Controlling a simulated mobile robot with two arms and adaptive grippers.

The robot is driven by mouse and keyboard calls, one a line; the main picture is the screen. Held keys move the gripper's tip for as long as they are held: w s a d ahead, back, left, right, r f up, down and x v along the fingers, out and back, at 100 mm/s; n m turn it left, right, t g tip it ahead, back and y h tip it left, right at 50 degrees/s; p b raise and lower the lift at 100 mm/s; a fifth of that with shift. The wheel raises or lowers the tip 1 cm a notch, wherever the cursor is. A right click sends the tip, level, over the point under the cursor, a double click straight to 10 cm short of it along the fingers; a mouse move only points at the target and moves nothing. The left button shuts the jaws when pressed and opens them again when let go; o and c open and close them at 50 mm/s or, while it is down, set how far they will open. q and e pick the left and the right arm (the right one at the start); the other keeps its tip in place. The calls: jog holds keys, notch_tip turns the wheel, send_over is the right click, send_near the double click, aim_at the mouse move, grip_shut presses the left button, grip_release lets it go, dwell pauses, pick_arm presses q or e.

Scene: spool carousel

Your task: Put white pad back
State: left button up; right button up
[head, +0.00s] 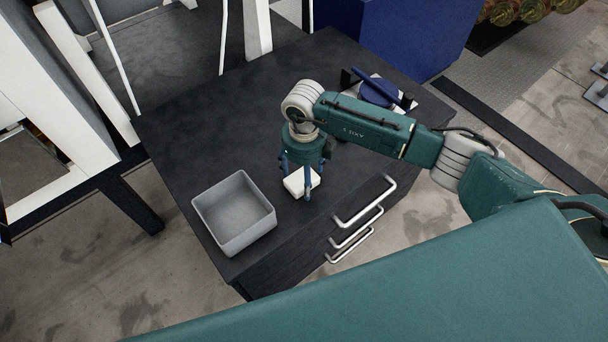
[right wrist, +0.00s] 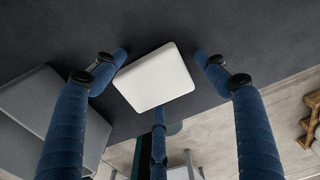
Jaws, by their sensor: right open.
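The white pad (head: 297,182) lies on the dark cabinet top near its front edge, to the right of a grey open bin. My right gripper (head: 303,178) is directly over the pad, pointing down, with its blue fingers around it. In the right wrist view the pad (right wrist: 155,77) sits between the open fingers of the gripper (right wrist: 161,75), with gaps on both sides of it. My left gripper does not show in either view.
The grey bin (head: 234,212) stands empty at the front left of the cabinet top (head: 200,125). Drawer handles (head: 364,202) stick out from the cabinet's front. A blue and white object (head: 377,91) stands at the back right. The back left of the top is clear.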

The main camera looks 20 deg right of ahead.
notch_tip(320, 180, up, 12)
jog(key=b, duration=0.1)
dwell(0.6)
